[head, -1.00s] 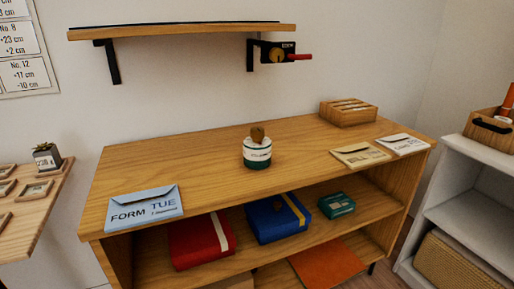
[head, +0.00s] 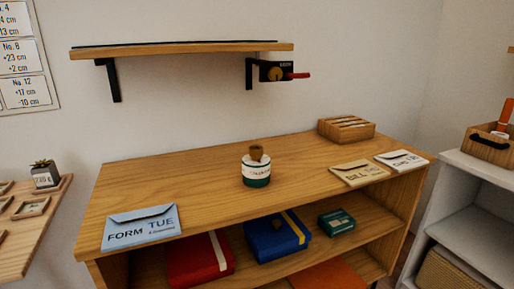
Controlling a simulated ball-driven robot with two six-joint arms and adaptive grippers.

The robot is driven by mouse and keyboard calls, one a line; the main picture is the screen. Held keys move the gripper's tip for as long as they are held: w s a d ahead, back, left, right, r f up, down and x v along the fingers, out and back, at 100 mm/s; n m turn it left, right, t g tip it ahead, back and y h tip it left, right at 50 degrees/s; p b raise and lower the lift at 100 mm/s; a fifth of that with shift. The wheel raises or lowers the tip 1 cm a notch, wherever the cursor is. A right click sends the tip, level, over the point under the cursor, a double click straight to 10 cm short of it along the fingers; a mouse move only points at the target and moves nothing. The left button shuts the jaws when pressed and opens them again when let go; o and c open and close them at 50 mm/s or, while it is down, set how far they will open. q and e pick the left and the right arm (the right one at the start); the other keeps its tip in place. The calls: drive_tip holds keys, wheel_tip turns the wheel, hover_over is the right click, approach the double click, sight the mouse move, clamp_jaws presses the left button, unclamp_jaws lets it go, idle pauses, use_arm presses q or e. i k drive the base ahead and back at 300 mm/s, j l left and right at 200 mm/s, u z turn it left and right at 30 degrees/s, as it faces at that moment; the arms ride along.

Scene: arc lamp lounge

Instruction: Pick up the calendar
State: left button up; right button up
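I cannot make out anything that is clearly a calendar. A small round white and dark green pot (head: 256,173) with a brown top stands upright in the middle of the wooden cabinet's top (head: 205,180); its lettering is too small to read surely. A tan envelope (head: 358,173) and a white envelope (head: 402,161) lie at the right. A slotted wooden box (head: 346,130) stands at the back right. Neither of my grippers shows.
A wall shelf (head: 180,56) overhangs the cabinet, with a dark fitting and red handle (head: 285,73) beneath. Red (head: 199,260), blue (head: 276,237) and green (head: 336,223) boxes lie inside. A white shelf unit (head: 480,165) stands right. The cabinet's middle top is mostly clear.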

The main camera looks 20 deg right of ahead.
sight(255, 175)
drive_tip(key=i+l, duration=0.15)
drive_tip(key=l, duration=0.2)
drive_tip(key=i+l, duration=0.1)
drive_tip(key=l, duration=0.2)
drive_tip(key=i+l, duration=0.15)
drive_tip(key=l, duration=0.2)
drive_tip(key=i+l, duration=0.15)
drive_tip(key=l, duration=0.2)
